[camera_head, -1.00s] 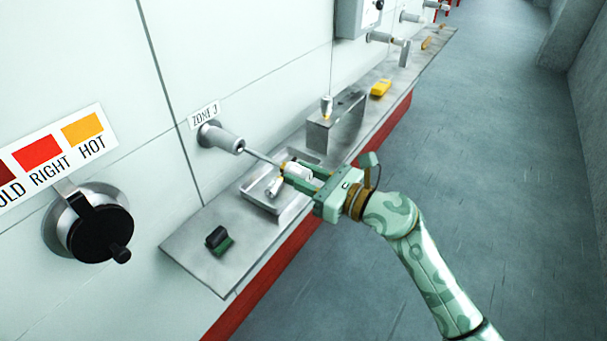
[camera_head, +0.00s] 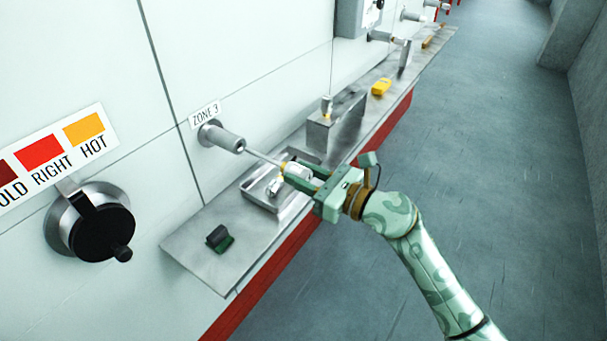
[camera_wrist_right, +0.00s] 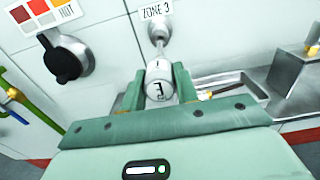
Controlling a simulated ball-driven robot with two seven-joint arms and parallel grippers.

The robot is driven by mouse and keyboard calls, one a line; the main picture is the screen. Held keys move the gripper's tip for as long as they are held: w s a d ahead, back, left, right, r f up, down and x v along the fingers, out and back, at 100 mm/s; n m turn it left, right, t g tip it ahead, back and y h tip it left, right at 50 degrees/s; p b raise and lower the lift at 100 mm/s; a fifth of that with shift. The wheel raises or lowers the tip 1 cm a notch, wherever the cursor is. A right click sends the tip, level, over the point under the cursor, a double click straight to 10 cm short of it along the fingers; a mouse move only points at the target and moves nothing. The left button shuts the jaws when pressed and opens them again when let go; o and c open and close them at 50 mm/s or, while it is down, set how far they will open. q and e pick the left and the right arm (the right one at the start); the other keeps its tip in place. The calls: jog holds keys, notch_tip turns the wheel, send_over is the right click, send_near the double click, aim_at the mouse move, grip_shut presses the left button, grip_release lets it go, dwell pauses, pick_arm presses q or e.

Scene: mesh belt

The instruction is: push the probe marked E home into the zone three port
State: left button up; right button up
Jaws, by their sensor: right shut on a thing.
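The zone three port (camera_head: 222,138) is a grey tube standing out from the pale wall under a ZONE 3 label (camera_head: 205,113). My right gripper (camera_head: 291,174) is shut on the white body of a probe, whose thin metal rod (camera_head: 262,157) points at the port mouth. In the right wrist view the probe (camera_wrist_right: 159,82) sits between the green fingers and bears a letter that looks like E. The rod's tip is at the port mouth; whether it is inside is too small to tell. Most of the rod and the body stay outside. My left gripper is not in view.
A metal shelf (camera_head: 195,245) runs along the wall. On it are a shallow tray (camera_head: 253,197) below the probe, a small dark green object (camera_head: 219,239), a metal block (camera_head: 335,125) and a yellow device (camera_head: 381,88). A black round cap (camera_head: 100,232) juts out at left.

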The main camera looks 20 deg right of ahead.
aim_at(280, 164)
jog(key=shift+p+x, duration=0.4)
jog(key=shift+x, duration=5.1)
jog(key=o, duration=1)
jog(key=v, duration=1.5)
jog(key=shift+f+p, duration=0.1)
jog(key=shift+p, duration=0.2)
jog(key=shift+s+d, duration=0.4)
jog(key=shift+s, duration=0.1)
